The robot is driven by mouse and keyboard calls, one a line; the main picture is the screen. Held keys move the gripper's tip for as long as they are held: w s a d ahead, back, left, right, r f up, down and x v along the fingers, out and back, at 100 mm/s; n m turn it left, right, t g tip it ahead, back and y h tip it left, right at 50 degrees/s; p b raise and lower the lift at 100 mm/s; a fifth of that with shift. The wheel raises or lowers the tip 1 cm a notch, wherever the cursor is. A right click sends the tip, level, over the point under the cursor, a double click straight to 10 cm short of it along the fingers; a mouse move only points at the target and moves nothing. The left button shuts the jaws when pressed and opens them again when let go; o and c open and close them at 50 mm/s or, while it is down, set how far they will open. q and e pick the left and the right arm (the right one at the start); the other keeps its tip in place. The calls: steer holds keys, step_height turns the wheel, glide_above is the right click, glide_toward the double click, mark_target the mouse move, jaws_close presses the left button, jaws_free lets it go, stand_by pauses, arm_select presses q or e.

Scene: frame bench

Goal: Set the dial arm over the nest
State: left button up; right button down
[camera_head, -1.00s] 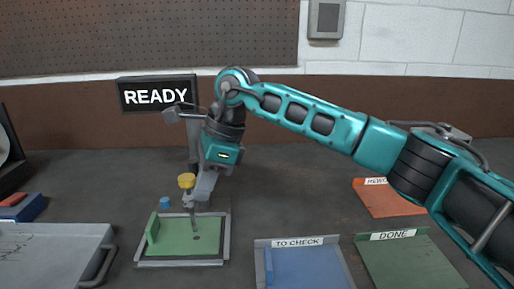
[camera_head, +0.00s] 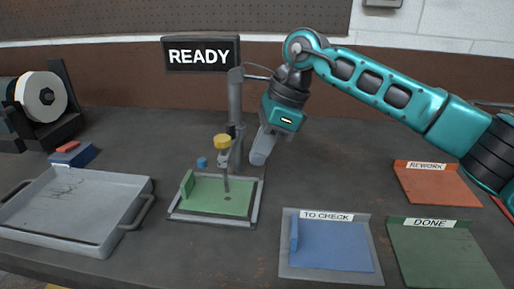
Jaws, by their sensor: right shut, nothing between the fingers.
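The nest (camera_head: 208,194) is a green plate in a grey frame, with a raised green block on its left side and a small dark hole. A grey post (camera_head: 235,100) stands behind it. The dial arm (camera_head: 223,158), with a yellow cap (camera_head: 222,141) and a thin stem pointing down, stands in front of the post. The stem's end shows over the green plate near the hole; I cannot tell whether it touches. My right gripper (camera_head: 260,152) is shut and empty, just right of the post and dial arm; contact cannot be told. My left gripper is out of view.
A grey tray (camera_head: 135,185) stands left, with a spool (camera_head: 42,97) behind it. A blue knob (camera_head: 202,162) is by the nest. TO CHECK (camera_head: 287,262), DONE (camera_head: 400,245) and REWORK (camera_head: 430,185) trays lie right. A READY sign (camera_head: 200,53) is behind.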

steer(key=v, duration=1)
steer(key=shift+s, duration=0.35)
steer(key=shift+a, duration=0.1)
